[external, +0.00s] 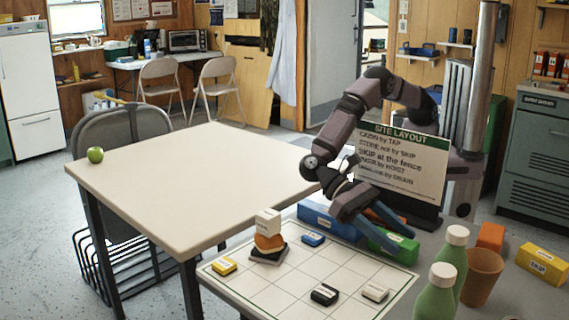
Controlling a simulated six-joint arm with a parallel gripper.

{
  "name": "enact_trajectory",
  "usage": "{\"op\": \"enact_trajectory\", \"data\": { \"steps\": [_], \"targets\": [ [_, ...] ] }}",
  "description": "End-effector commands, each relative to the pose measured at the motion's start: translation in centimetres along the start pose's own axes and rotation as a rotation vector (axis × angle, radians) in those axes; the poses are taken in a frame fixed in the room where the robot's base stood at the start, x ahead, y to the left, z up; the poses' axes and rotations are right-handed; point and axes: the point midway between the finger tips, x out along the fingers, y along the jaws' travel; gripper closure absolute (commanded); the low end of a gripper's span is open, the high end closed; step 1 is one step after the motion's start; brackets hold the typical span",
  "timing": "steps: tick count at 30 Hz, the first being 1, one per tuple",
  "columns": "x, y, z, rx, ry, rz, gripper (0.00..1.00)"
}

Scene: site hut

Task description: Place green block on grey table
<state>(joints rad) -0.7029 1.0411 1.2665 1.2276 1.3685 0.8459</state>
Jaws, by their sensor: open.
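The green block (395,246) lies low at the back right edge of the white grid board; I cannot tell whether it touches the board. My gripper (407,233) is open, with its fingers angled down to the right just above and over the block's back side. I cannot tell whether the fingers reach around it. The grey table (513,302) carries the board, the bottles and several coloured blocks.
A blue block (328,222) lies left of the gripper. The grid board (290,295) holds small labelled pieces and a stack (268,238). Green bottles (438,297), a brown cup (482,278), an orange block (491,237) and a yellow block (542,264) stand right. A sign (402,165) stands behind.

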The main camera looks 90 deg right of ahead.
Motion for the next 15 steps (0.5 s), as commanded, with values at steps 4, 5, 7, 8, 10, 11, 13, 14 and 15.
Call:
{"op": "enact_trajectory", "data": {
  "steps": [4,5,7,8,10,11,13,14,15],
  "targets": [
    [0.0,0.4,0.0,0.016,0.007,0.009,0.5],
    [-0.2,0.4,0.3,0.015,0.007,0.009,0.5],
    [-0.9,0.3,0.2,0.015,0.006,0.004,0.5],
    [-1.4,0.2,0.2,0.013,0.005,0.003,0.5],
    [-2.6,0.2,0.3,0.01,0.005,0.002,0.5],
    [-3.2,0.2,0.3,0.01,0.005,0.001,0.5],
    [-4.5,0.1,0.4,0.009,0.004,0.001,0.5],
    [-5.1,0.1,0.4,0.009,0.004,0.0,0.5],
    [-5.9,0.1,0.5,0.008,0.004,0.001,0.5]
  ]
}}
